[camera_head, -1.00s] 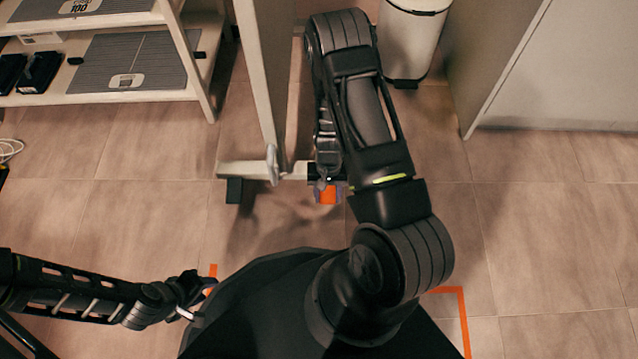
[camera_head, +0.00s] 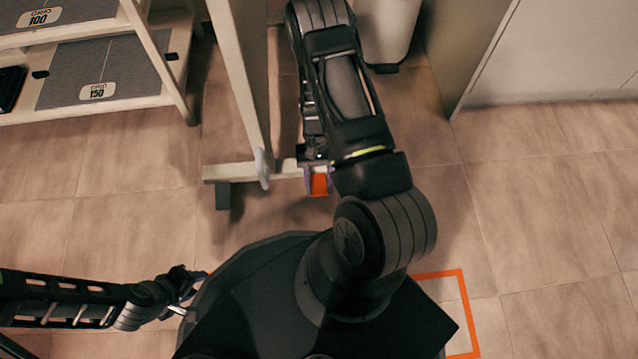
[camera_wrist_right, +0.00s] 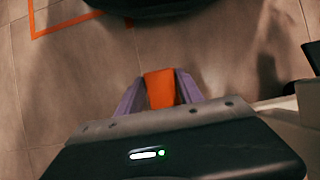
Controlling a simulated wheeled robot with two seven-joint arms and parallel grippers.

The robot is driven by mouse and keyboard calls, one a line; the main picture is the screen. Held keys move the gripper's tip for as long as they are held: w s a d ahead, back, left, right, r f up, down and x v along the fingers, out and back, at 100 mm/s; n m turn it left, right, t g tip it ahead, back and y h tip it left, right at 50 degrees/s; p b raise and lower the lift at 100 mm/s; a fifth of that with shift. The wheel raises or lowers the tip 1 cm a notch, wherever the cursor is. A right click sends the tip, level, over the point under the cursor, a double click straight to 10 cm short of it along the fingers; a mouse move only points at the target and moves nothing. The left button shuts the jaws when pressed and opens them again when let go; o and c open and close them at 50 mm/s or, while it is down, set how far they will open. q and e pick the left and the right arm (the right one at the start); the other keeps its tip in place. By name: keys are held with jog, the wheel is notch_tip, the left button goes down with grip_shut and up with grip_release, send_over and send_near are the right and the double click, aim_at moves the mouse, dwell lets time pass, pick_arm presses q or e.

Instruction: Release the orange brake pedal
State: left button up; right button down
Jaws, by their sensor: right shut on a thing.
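The orange brake pedal (camera_head: 319,184) is at the right end of the pale foot bar of an upright stand (camera_head: 240,172), low over the floor. My right gripper (camera_wrist_right: 160,88) has its two purple fingers on either side of the pedal and is shut on it. The pedal shows as an orange block in the right wrist view. In the head view my right arm covers part of the mechanism above the pedal. My left gripper (camera_head: 190,290) is at the lower left, away from the stand, and its finger gap is too small to make out.
A shelf rack (camera_head: 172,65) with grey plates stands at upper left. A white bin (camera_head: 390,30) stands behind my right arm, and a pale cabinet (camera_head: 560,50) at upper right. Orange tape (camera_head: 462,300) marks the floor. Open floor lies right of my arm.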

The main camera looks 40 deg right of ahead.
aim_at(318, 178)
jog(key=c, duration=0.8)
grip_release()
jog(key=shift+o, duration=0.2)
jog(key=p+v, duration=0.3)
jog(key=v, duration=0.5)
jog(key=shift+f, duration=0.1)
jog(key=shift+s, duration=0.15)
